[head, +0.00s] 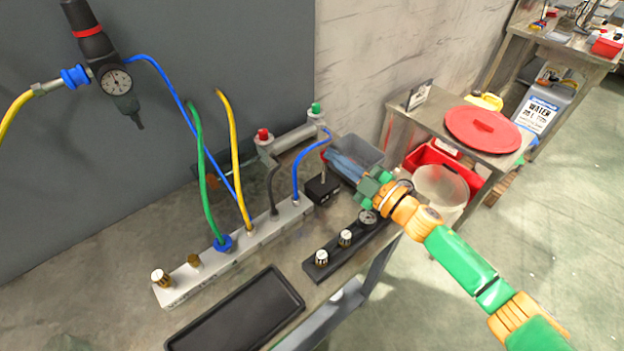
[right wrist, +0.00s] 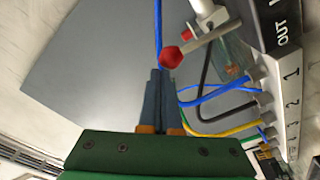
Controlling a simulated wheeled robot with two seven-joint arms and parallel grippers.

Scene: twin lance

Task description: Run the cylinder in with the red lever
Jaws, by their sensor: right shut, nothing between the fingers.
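The red lever (head: 324,156) stands up from a small black valve box (head: 322,188) at the manifold's right end. Its red knob (right wrist: 172,58) is close in the right wrist view, on a grey rod. My right gripper (head: 332,157) is shut and empty. Its fingertips (right wrist: 159,73) are right beside the knob; I cannot tell whether they touch it. The silver cylinder (head: 291,138) lies behind the lever, with a red fitting (head: 263,134) at its left end and a green one (head: 316,108) at its right. Its rod cannot be made out. My left gripper is not in view.
The pale manifold (head: 205,275) carries green, yellow, blue and black hoses. A grey bin (head: 371,153) stands behind my fingers. A black panel with knobs (head: 318,276) and a black tray (head: 240,312) lie at the front. A regulator with a gauge (head: 116,82) is on the wall.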

